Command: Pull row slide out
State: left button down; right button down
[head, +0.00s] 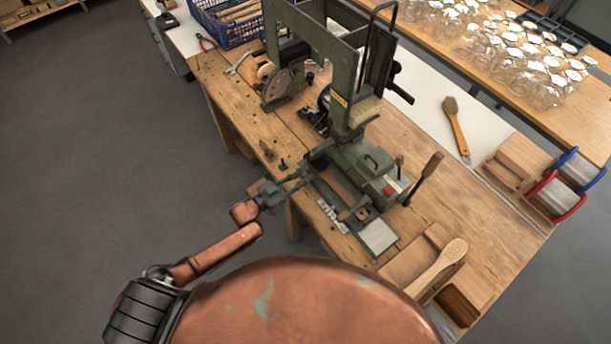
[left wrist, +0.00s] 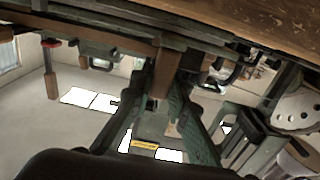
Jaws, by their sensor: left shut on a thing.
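The green tufting machine (head: 345,110) stands on the wooden bench. My left gripper (head: 298,180) reaches in from the left at the machine's near-left side, by the bench edge. In the left wrist view, my two green fingers (left wrist: 166,105) are shut on a brown wooden piece (left wrist: 164,76), which looks like the row slide's handle. It sits under a dark metal part of the machine. In the head view the gripper covers the held piece, so how far out the slide stands cannot be told. My right gripper is not in view.
A red button (head: 389,190) and an upright wooden-handled lever (head: 428,172) are on the machine's right. Brushes and wooden blocks lie on the bench (head: 480,215). A blue crate (head: 228,22) stands at the back. The floor left of the bench is clear.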

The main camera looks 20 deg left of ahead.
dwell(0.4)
pick_arm(q)
jog(key=shift+s+d, duration=0.25)
jog(key=shift+d, duration=0.05)
jog(key=s+d+p, duration=0.1)
jog(key=s+d, duration=0.1)
jog(key=d, duration=0.1)
jog(key=s+d+p, duration=0.2)
jog(key=d, duration=0.1)
jog(key=shift+s, duration=0.4)
jog(key=shift+d+f, duration=0.1)
jog(key=shift+d, duration=0.05)
jog(key=shift+s, duration=0.1)
jog(key=c, duration=1.9)
grip_release()
jog(key=shift+d, duration=0.1)
jog(key=shift+o, duration=0.3)
jog(key=shift+a, duration=0.2)
